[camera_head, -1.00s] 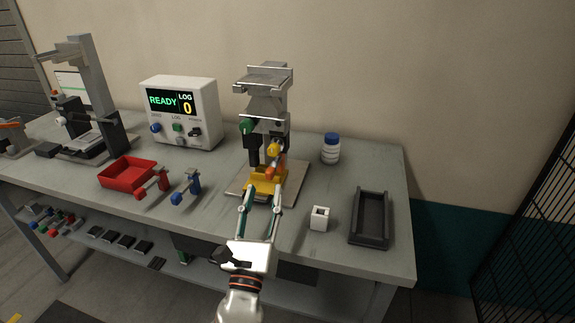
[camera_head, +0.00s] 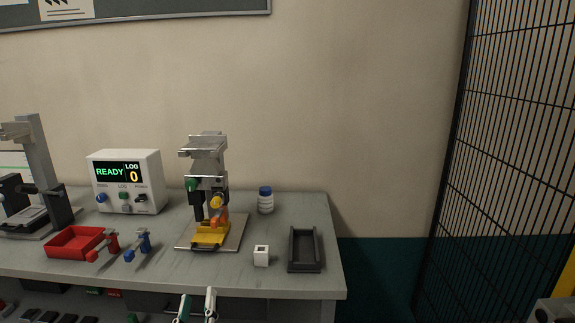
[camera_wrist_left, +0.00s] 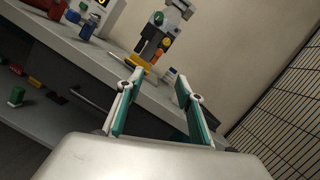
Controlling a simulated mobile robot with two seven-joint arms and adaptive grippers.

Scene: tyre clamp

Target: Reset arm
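My left gripper (camera_head: 196,306) shows at the bottom edge of the head view, below the table's front edge. In the left wrist view its two fingers (camera_wrist_left: 158,88) are spread apart with nothing between them. The clamp machine (camera_head: 207,165) with a yellow base (camera_head: 210,234) stands on a board on the table. The machine also shows in the left wrist view (camera_wrist_left: 165,30), beyond the fingertips and apart from them. My right gripper is in neither view.
On the grey table (camera_head: 170,268) are a READY/LOG 0 box (camera_head: 127,182), a red tray (camera_head: 66,251), red and blue tools, a white block (camera_head: 261,256), a black tray (camera_head: 304,265) and a blue-capped bottle (camera_head: 265,201). A black mesh fence (camera_head: 515,130) stands at right.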

